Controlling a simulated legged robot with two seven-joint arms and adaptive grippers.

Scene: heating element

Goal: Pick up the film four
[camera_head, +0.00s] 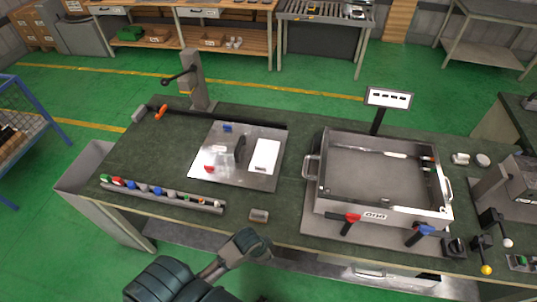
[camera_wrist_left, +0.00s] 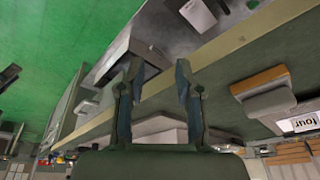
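No object can be surely told as film four. A small grey block (camera_head: 259,215) sits at the table's front edge. A similar grey block with a tan strip (camera_wrist_left: 264,92) shows at the right of the left wrist view, beside a white label (camera_wrist_left: 303,122) whose letters look like "four". My left gripper (camera_head: 252,240) is in front of the table edge, just below and left of the block in the head view. Its two fingers (camera_wrist_left: 158,75) are apart with nothing between them in the wrist view. My right gripper is out of view.
A metal plate (camera_head: 210,138) with a white rectangle (camera_head: 265,156) lies mid-table. A rack of small coloured pieces (camera_head: 160,193) is at the left front. A large metal tray (camera_head: 318,190) with red and blue handles stands right. The table is clear between rack and block.

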